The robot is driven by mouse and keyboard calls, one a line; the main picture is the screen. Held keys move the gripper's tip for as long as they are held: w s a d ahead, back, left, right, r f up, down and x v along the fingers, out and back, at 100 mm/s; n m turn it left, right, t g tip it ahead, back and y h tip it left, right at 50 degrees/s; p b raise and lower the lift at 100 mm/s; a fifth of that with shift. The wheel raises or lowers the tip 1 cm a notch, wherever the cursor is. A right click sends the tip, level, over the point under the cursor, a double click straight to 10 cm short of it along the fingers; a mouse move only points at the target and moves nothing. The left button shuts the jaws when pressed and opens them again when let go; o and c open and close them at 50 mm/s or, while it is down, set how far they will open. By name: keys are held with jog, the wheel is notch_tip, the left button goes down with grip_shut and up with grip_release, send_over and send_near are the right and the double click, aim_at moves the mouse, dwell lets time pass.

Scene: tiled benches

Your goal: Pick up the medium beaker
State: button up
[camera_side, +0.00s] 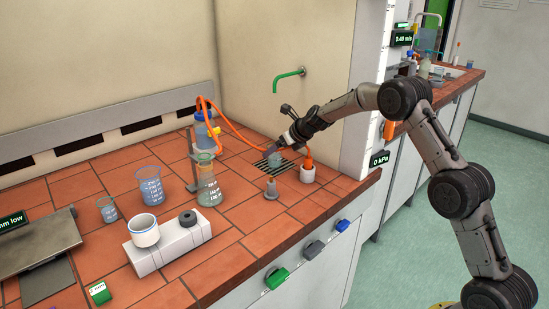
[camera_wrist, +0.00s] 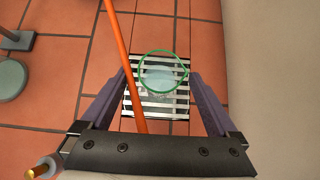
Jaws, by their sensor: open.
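A clear beaker with a green-tinted rim (camera_wrist: 183,66) stands over the slotted drain, between the two fingers of my gripper (camera_wrist: 160,78) in the wrist view. The fingers are open, one on each side of it. I cannot tell if they touch it. In the side view my gripper (camera_side: 283,148) reaches down at this beaker (camera_side: 275,159), which is partly hidden. Two other beakers stand on the tiles at the left: a small one (camera_side: 108,209) and a bigger one with blue marks (camera_side: 151,187). No label shows which one is the medium beaker.
A glass vessel (camera_side: 208,184) stands by a metal stand (camera_side: 193,165). An orange hose (camera_wrist: 122,60) runs close past the left finger. A green tap (camera_side: 289,75) juts from the wall. The wall is close on the right.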

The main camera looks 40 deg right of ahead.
jog(key=shift+x, duration=2.7)
grip_shut()
jog(key=shift+r, duration=0.1)
